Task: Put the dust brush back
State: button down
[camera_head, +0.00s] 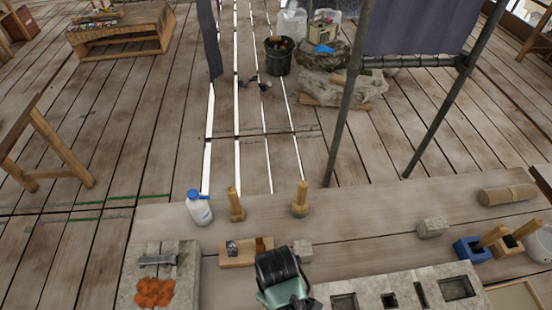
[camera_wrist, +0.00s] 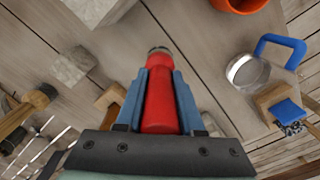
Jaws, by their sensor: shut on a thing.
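My gripper (camera_head: 283,275) is low in the middle of the head view, over the near part of the workbench (camera_head: 350,222). In the wrist view its blue fingers are shut on a red, rounded handle-like thing (camera_wrist: 160,100) with a dark grey tip. No bristles show on this held thing, so I cannot tell whether it is the dust brush. The head view hides it behind my gripper. A blue piece with a dark, bristly-looking edge (camera_wrist: 290,112) lies at the right in the wrist view, beside a wooden block.
A white bottle (camera_head: 199,209), two wooden-handled tools (camera_head: 300,200) and a small stone block (camera_head: 432,228) stand on the bench. A blue holder (camera_head: 470,250) is at the right. A slotted stone (camera_head: 400,290) lies in front. Bare bench shows between them.

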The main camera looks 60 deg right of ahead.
jog(key=shift+f, duration=2.1)
jog(key=c, duration=0.5)
grip_release()
jog(key=shift+f, duration=0.15)
notch_tip(320, 180, up, 12)
jog(key=shift+r, duration=0.2)
jog(key=shift+w, duration=0.1)
